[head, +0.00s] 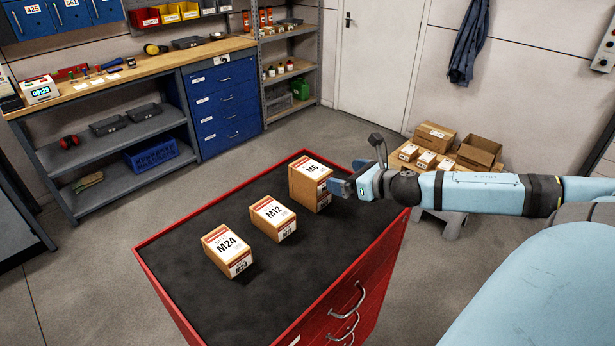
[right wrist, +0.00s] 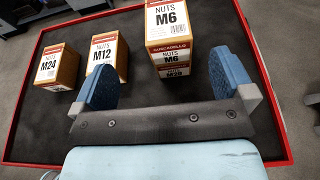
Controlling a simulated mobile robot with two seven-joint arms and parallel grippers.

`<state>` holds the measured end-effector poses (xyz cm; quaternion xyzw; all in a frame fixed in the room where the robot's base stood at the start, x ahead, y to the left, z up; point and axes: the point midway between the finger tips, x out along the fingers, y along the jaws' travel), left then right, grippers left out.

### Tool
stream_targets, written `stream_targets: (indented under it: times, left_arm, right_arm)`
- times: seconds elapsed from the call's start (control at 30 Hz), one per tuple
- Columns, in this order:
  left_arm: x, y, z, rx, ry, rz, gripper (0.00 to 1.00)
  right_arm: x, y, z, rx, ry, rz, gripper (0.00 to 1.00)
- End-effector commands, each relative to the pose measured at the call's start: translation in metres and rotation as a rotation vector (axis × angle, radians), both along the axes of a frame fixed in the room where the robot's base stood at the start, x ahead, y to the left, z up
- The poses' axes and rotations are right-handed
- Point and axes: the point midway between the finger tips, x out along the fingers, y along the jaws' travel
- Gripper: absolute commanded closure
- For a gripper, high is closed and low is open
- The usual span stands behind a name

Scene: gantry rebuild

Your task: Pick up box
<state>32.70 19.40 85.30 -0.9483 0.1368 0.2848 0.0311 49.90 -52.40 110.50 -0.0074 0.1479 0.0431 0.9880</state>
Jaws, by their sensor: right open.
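In the right wrist view, the M6 box (right wrist: 172,42) is ahead, between the lines of the fingers and nearer the right one. The M12 box (right wrist: 107,55) and the M24 box (right wrist: 57,67) are to its left. My right gripper (head: 340,187) is open and empty, close to the M6 box's right side. Any contact cannot be told. My left gripper is out of view.
The cabinet top has a raised red rim and bare room in front of and left of the boxes. A small table at the back right holds cartons (head: 435,137) and small boxes. A workbench (head: 150,65) and blue drawers (head: 222,105) line the back left.

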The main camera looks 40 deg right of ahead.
Motion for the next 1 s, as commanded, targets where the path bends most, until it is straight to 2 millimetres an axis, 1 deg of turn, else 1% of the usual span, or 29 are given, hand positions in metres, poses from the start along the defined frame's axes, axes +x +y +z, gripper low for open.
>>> stream_targets:
  times: [0.03,0.13,0.47,0.7,1.0]
  left_arm:
    - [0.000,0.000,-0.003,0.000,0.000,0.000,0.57]
    - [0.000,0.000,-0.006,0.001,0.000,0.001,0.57]
    - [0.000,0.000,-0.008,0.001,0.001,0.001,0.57]
    - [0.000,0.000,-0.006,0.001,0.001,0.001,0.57]
    - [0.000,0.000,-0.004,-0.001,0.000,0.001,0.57]
  right_arm:
    - [0.006,0.000,-0.001,-0.002,-0.004,0.000,0.00]
    - [0.014,0.000,-0.004,-0.002,-0.003,0.000,0.00]
    - [0.040,0.002,-0.011,0.001,-0.002,-0.002,0.00]
    - [0.059,0.003,-0.017,0.002,-0.002,-0.005,0.00]
    - [0.069,0.004,-0.022,0.002,0.000,-0.004,0.00]
